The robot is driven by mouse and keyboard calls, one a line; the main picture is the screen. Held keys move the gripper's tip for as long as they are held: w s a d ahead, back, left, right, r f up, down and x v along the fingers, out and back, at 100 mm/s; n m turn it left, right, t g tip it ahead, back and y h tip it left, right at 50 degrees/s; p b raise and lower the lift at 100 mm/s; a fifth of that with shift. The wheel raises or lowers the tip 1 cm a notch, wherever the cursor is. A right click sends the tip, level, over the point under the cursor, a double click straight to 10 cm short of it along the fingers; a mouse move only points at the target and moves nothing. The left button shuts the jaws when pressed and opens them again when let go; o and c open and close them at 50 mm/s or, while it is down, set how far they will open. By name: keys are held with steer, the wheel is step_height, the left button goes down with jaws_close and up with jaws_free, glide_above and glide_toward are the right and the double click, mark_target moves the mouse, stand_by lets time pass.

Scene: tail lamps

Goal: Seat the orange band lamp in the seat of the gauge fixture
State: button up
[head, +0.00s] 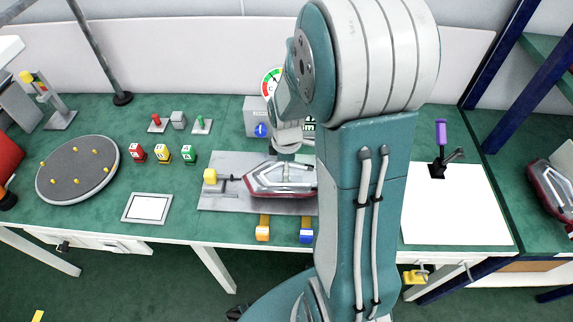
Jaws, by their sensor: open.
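A tail lamp (278,181) with a clear top and dark red rim lies at the grey plate of the gauge fixture (222,195). I cannot make out an orange band on it, nor whether it is fully down in the seat. My arm hides its right end and the fixture's right part. My gripper (289,152) is just above the lamp, partly hidden by my arm; its fingertips are too small to make out clearly. A yellow knob (210,175) stands at the fixture's left. Another red-rimmed lamp (552,196) is at the far right.
Orange (262,233) and blue (306,237) tabs stand at the front edge. A dial gauge (271,80) is behind. Left are coloured blocks (161,153), a framed white pad (148,208) and a round grey disc (77,171). Right, a purple-handled clamp (440,145) stands by a white sheet (455,215).

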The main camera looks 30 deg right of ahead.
step_height(320, 180, up, 12)
stand_by(0.5)
stand_by(0.3)
steer(key=s+a+r+m+t, duration=0.5)
steer(key=s+a+r+m, duration=0.4)
steer(key=s+a+m, duration=0.1)
steer(key=shift+s+a+r+m+t, duration=0.35)
steer(key=shift+s+m, duration=0.25)
steer(key=shift+s, duration=0.65)
